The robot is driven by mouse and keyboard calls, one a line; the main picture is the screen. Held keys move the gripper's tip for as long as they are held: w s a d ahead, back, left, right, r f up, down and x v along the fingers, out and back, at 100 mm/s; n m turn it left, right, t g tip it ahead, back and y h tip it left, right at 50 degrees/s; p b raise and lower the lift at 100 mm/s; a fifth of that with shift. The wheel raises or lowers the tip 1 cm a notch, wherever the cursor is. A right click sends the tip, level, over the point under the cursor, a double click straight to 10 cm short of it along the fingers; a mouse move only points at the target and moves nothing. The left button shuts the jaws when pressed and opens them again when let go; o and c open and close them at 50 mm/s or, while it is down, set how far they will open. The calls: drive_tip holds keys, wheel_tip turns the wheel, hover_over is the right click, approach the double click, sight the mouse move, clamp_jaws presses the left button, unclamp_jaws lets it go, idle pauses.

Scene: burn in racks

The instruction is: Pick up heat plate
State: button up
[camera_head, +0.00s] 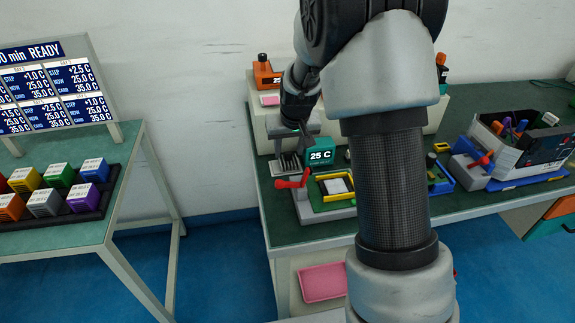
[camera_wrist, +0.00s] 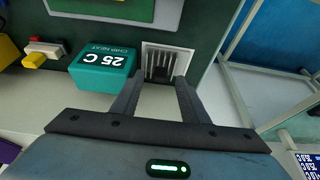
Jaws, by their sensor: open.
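A teal block (camera_head: 320,152) reading "25 C" stands on the green bench; in the wrist view (camera_wrist: 103,68) it also reads "CHIP HEAT". Beside it is a pale square plate with dark slots or fins (camera_wrist: 166,62), which shows as a grey finned piece in the head view (camera_head: 286,165). I cannot tell for sure which of these is the heat plate; the finned piece fits best. My gripper (camera_wrist: 160,82) is open and empty. Its fingertips point at the finned piece, which appears between and just beyond them. Contact is not visible.
A grey fixture with a red lever (camera_head: 293,181) and yellow frame (camera_head: 335,187) sits in front of the teal block. A tool bin (camera_head: 520,142) stands at right. A separate table at left holds colored blocks (camera_head: 45,202). My arm hides the bench middle.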

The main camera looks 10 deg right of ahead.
sight(289, 154)
drive_tip(key=shift+x, duration=0.85)
drive_tip(key=shift+r, duration=0.1)
clamp_jaws()
drive_tip(key=shift+w, duration=0.1)
wheel_tip(289, 154, up, 10)
drive_tip(key=p, duration=0.2)
